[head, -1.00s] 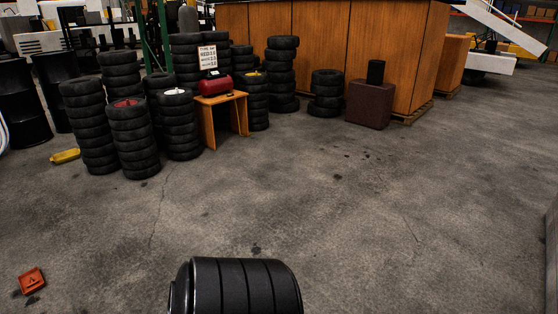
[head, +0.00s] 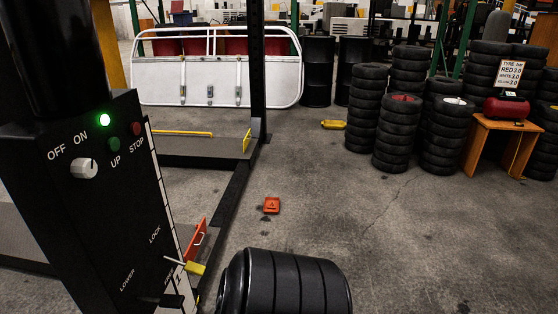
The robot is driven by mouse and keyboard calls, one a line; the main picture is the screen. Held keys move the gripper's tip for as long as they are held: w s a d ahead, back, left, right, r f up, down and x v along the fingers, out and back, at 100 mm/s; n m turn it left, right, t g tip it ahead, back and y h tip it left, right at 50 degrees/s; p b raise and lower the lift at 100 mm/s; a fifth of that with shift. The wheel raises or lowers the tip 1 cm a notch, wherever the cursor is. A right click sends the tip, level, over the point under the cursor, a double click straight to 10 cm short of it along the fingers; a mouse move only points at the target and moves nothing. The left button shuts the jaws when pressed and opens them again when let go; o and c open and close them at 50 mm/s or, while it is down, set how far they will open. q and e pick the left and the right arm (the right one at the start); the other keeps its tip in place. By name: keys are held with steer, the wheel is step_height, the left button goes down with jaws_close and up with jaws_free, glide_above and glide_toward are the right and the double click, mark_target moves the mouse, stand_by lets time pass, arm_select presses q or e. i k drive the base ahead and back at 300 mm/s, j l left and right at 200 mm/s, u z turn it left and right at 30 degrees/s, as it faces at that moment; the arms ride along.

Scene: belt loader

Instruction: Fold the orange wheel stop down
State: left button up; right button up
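An orange plate with a pale handle (head: 196,241) stands raised at a tilt beside the black control post, at the near end of the lift. It looks like the wheel stop; its lower part is partly hidden by the post and a yellow-tipped lever (head: 186,265). A smaller orange block (head: 271,205) lies flat on the floor, to the right of the lift's dark rail. Neither of my grippers is in view.
The black control post (head: 105,185) fills the left side, with a knob, a green light, buttons and LOCK and LOWER labels. A white panel (head: 215,82) stands behind the lift. Tyre stacks (head: 397,135) are at the right. Concrete floor in the middle is mostly clear.

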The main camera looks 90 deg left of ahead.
mark_target(192, 250)
steer(key=u, duration=3.8)
steer(key=i+l+u, duration=0.25)
steer(key=l+u, duration=0.25)
steer(key=i+l+u, duration=0.25)
steer(key=l, duration=0.2)
steer(key=l+u, duration=0.25)
steer(key=l, duration=0.1)
